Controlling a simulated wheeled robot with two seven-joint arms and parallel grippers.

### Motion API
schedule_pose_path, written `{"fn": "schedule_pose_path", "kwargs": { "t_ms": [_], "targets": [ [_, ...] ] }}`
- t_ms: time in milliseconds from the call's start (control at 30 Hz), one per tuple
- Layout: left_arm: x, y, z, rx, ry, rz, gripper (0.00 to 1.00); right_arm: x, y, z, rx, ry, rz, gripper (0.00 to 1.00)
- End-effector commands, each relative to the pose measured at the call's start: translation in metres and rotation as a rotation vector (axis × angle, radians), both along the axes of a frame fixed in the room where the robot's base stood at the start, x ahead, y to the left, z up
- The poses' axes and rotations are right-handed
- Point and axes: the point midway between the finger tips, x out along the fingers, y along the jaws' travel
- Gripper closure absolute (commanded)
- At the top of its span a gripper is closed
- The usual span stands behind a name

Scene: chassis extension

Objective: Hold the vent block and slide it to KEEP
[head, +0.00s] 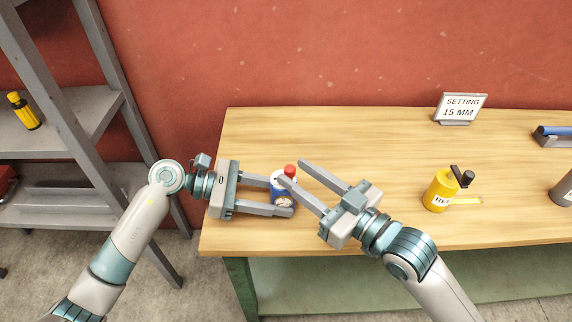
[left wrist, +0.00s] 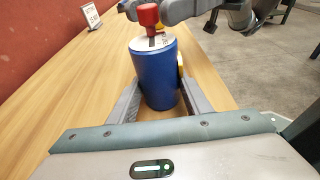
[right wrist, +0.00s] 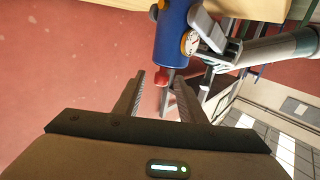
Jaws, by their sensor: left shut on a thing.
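A blue cylinder (head: 278,187) with a round dial (right wrist: 190,42) on its side stands near the left front of the bench. A small red block (head: 290,169) sits on its top; it also shows in the left wrist view (left wrist: 148,14). I cannot tell for sure that this is the vent block, and no KEEP mark is readable. My left gripper (head: 284,196) is shut around the blue cylinder, one finger on each side. My right gripper (head: 293,171) is open, its fingertips near the red block, which shows just beyond them in the right wrist view (right wrist: 161,77).
A blue tool on a holder (head: 553,138) lies far right. A grey shelf (head: 75,120) stands left.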

Motion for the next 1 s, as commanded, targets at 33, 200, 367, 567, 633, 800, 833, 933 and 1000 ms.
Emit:
{"fn": "schedule_pose_path", "kwargs": {
  "t_ms": [33,200,367,567,633,800,833,933,1000],
  "targets": [
    [-0.001,0.0,-0.001,0.001,0.001,-0.001,0.68,-0.007,-0.007,-0.001,-0.003,0.001,-0.001,0.63],
    [-0.001,0.0,-0.001,0.001,0.001,-0.001,0.68,-0.025,-0.026,-0.001,-0.003,0.001,-0.001,0.63],
    [-0.001,0.0,-0.001,0.001,0.001,-0.001,0.68,-0.035,-0.036,-0.001,-0.002,0.001,-0.001,0.63],
    [0.0,0.0,-0.001,0.001,0.001,-0.001,0.68,-0.039,-0.039,0.0,0.0,0.0,0.0,0.63],
    [0.0,0.0,-0.001,0.001,0.001,-0.001,0.68,-0.039,-0.039,0.0,0.0,0.0,0.0,0.63],
    [0.0,0.0,-0.001,0.001,0.001,-0.001,0.68,-0.039,-0.039,0.0,0.0,0.0,0.0,0.63],
    [0.0,0.0,-0.001,0.001,0.001,-0.001,0.68,-0.039,-0.039,0.0,0.0,0.0,0.0,0.63],
    [0.0,0.0,-0.001,0.001,0.001,-0.001,0.39,-0.039,-0.039,0.0,0.0,0.0,0.0,0.63],
    [0.0,0.0,-0.001,0.001,0.001,-0.001,0.34,-0.039,-0.039,0.0,0.0,0.0,0.0,0.63]
  ]
}}
